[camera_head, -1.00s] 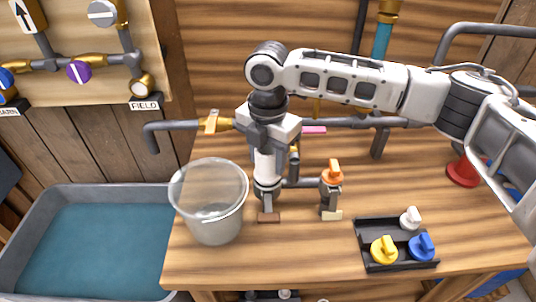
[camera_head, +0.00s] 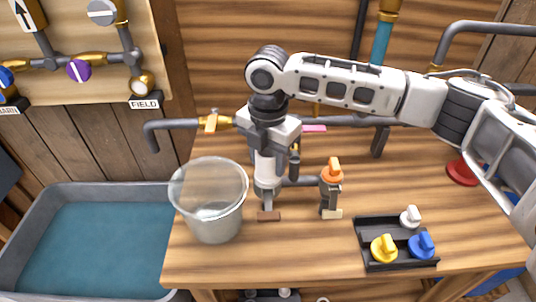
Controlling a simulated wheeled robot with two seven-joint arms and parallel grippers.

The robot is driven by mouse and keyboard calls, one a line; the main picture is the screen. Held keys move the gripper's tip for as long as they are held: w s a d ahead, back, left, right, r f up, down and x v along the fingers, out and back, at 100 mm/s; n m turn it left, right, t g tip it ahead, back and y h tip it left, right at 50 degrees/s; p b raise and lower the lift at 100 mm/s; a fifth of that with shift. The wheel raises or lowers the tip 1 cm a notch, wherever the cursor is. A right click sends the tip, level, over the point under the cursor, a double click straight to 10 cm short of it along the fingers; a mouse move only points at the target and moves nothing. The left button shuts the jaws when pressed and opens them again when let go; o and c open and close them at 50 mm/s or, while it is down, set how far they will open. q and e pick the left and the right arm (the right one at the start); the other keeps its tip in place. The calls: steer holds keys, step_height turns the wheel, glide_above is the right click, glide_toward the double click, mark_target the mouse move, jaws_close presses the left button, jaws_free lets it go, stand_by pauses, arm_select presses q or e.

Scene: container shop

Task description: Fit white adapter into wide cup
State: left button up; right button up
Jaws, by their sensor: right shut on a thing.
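A white cylindrical piece (camera_head: 266,168), which looks like the white adapter, stands upright below my right gripper (camera_head: 269,147). The gripper points down and is shut on its upper part; the fingertips are partly hidden. The lower end of the piece meets the grey cup (camera_head: 267,188) on the left leg of a small pipe stand, apparently the wide cup. I cannot tell how deep it sits. An orange-handled fitting (camera_head: 332,167) sits on the stand's right leg. My left gripper is not in view.
A clear bucket (camera_head: 209,212) stands close left of the stand. A black tray (camera_head: 372,228) at right holds white, yellow and blue knobs. A horizontal pipe with a brass valve (camera_head: 214,123) runs behind. A water trough (camera_head: 90,188) is at left.

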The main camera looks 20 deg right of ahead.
steer(key=shift+f, duration=0.1)
steer(key=o, duration=1.1)
step_height(320, 180, up, 16)
steer(key=shift+b, duration=0.6)
steer(key=shift+f, duration=0.1)
